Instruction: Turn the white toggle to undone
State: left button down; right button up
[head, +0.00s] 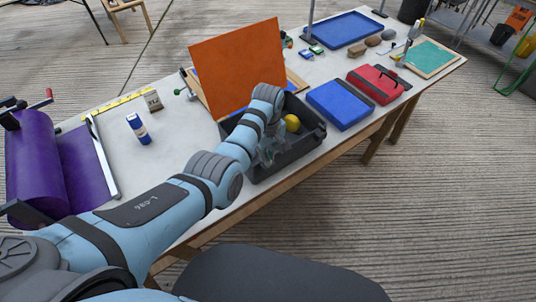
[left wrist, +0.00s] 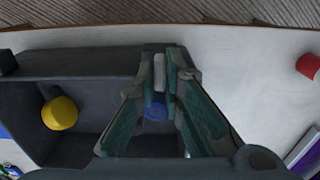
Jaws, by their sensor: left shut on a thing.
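The white toggle (left wrist: 159,72) shows in the left wrist view as a small pale upright piece at the wall of a dark grey open box (left wrist: 85,66). My left gripper (left wrist: 166,75) is shut on the toggle, with its green-padded fingers on either side of it. A round blue piece (left wrist: 156,112) shows between the fingers, lower in that view. In the head view my left gripper (head: 267,156) is at the near side of the dark box (head: 310,137). The toggle cannot be made out there. My right gripper is not in view.
A yellow round thing (head: 292,123) lies in the box. An orange panel (head: 237,65) stands behind it. A blue flat case (head: 340,104) and a red case (head: 379,84) lie to the right. A blue bottle (head: 138,129) and purple roll (head: 35,155) are left.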

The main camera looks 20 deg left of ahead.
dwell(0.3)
pick_arm(q)
jog(key=m+p, duration=0.2)
jog(key=m, duration=0.1)
jog(key=shift+r+m, duration=0.1)
jog(key=shift+m, duration=0.3)
jog(key=m+p, duration=0.1)
jog(key=m, duration=0.2)
jog(key=shift+m, duration=0.3)
jog(key=m+p, duration=0.1)
jog(key=m, duration=0.9)
jog(key=shift+m, duration=0.4)
jog(key=c, duration=1.7)
grip_release()
